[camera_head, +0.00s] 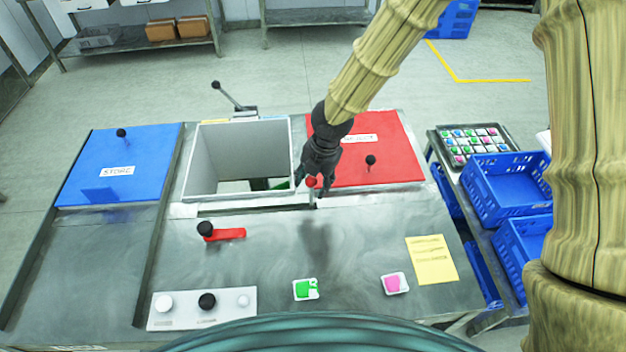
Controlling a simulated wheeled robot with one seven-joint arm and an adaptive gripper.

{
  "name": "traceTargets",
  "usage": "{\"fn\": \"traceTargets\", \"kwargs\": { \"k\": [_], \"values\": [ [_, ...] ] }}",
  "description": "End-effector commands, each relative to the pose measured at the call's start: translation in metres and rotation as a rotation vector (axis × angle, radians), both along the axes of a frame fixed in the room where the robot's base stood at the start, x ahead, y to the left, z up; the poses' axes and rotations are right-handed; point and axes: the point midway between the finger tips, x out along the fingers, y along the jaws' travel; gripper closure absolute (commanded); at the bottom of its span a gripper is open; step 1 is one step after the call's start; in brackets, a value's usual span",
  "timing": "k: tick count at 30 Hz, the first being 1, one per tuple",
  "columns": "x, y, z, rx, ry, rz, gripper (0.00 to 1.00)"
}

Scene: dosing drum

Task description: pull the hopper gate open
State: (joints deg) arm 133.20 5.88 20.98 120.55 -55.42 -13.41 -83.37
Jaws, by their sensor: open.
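The hopper (215,150) is an open square bin with pale walls, set in a steel bench left of my gripper. Part of the floor and something green show at its bottom. A red knob (311,181) on a thin upright stem stands at the hopper's front right corner; I cannot tell for certain that it is the gate's handle. My gripper (314,188) points down at this knob, open, with its dark fingers beside it. Whether they touch it is unclear. A dark slot runs along the hopper's front edge. The gate plate itself is not clearly seen.
A blue lid (120,150) lies left and a red lid (375,145) right, each with a black knob. A black-knobbed red lever (225,234), a button panel (203,308), two small packets and a yellow note (431,260) lie in front. Blue crates (505,185) stand right.

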Motion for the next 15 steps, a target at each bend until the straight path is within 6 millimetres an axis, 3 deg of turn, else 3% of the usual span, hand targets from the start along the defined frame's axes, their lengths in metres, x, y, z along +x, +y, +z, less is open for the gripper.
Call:
{"fn": "traceTargets", "kwargs": {
  "k": [8,15],
  "values": [
    [-0.001,-0.001,0.011,0.002,-0.001,-0.001,0.50],
    [-0.004,-0.008,0.047,0.003,-0.002,0.000,0.50]
  ]
}}
